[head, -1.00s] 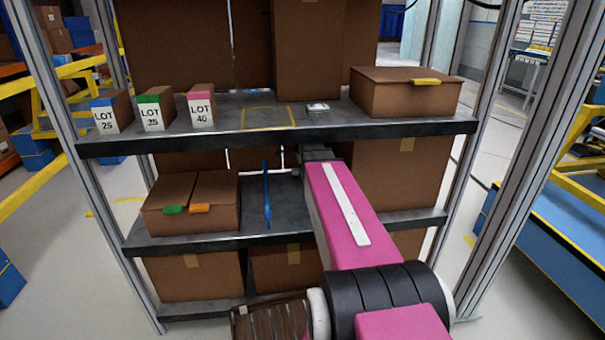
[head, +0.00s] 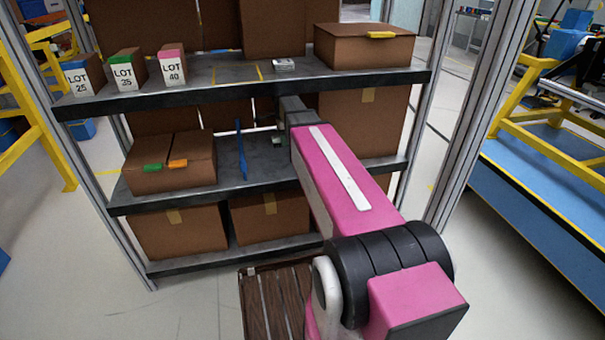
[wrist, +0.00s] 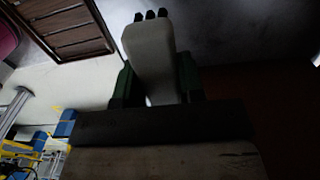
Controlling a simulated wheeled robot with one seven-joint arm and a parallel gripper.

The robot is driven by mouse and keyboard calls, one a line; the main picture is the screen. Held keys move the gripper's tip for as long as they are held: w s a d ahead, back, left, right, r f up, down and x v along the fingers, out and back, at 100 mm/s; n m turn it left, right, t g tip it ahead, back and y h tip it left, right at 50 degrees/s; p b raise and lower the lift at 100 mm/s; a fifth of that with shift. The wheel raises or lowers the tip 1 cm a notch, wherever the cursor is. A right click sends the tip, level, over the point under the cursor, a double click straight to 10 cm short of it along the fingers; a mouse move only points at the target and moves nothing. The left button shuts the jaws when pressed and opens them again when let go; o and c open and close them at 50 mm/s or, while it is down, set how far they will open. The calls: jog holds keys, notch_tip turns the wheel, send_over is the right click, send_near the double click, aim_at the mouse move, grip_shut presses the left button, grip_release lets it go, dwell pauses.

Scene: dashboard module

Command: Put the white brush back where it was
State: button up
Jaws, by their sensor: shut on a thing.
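The white brush (wrist: 150,55) is in my gripper, between its two green-lined fingers (wrist: 157,82), in the wrist view. Its short dark tufts point to the top of that picture. In the head view my gripper (head: 281,138) is over the middle shelf (head: 262,172), below the top shelf and right of an upright blue item (head: 241,150). The brush cannot be made out clearly there. The top shelf (head: 200,86) has a yellow outline (head: 214,76) on its surface, with no object seen inside it.
Left on the top shelf stand three LOT boxes (head: 126,72). A small pale stack (head: 284,65) and a closed carton (head: 365,47) are to the right. A carton with green and orange tabs (head: 170,160) sits on the middle shelf. Rack posts (head: 480,110) flank the shelves.

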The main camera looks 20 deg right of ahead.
aim_at(287, 167)
jog(key=shift+s+f, duration=0.1)
jog(key=shift+s, duration=0.25)
jog(key=shift+s+d+f, duration=0.1)
jog(key=shift+f, duration=0.25)
notch_tip(287, 167, down, 9)
jog(key=shift+f, duration=0.1)
jog(key=o, duration=0.9)
jog(key=shift+r, duration=3.85)
